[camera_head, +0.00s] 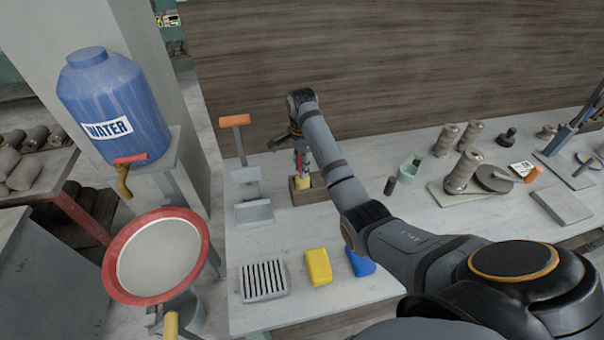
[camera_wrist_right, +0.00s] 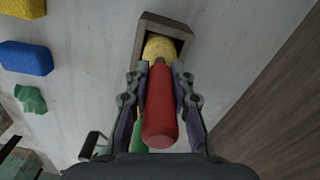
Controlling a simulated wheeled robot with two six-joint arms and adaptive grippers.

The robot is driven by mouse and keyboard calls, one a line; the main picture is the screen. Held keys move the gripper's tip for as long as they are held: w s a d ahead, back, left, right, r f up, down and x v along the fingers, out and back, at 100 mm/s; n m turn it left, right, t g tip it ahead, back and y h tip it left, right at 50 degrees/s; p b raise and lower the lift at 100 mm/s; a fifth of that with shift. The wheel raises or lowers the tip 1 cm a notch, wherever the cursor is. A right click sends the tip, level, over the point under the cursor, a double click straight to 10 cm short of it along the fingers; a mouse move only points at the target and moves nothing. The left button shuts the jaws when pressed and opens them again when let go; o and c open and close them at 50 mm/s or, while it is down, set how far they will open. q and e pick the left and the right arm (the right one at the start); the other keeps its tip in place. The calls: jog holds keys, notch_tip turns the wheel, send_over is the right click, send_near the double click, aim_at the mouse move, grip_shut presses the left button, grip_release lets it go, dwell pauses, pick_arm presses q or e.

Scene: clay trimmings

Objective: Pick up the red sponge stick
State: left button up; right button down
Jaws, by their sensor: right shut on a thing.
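The red sponge stick (camera_wrist_right: 160,108) has a red handle pointing toward the right wrist camera, with a yellow sponge end (camera_wrist_right: 160,47) at the opening of a small wooden box (camera_wrist_right: 148,22). My right gripper (camera_wrist_right: 162,84) is shut on the red handle, one finger on each side. In the head view the right gripper (camera_head: 297,143) is above the wooden box (camera_head: 295,195), and a bit of red shows under it. A green thing (camera_wrist_right: 138,138) lies partly hidden beside the handle. My left gripper is not in view.
A metal holder with an orange-handled tool (camera_head: 234,121) stands left of the box. A slotted dish (camera_head: 263,281), yellow sponge (camera_head: 319,267) and blue sponge (camera_head: 360,262) lie at the front. A green cup (camera_head: 410,168) and clay pieces stand to the right.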

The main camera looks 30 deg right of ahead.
jog(key=shift+r, duration=0.45)
notch_tip(320, 180, up, 9)
jog(key=p, duration=0.8)
jog(key=shift+r, duration=0.15)
jog(key=shift+f, duration=0.2)
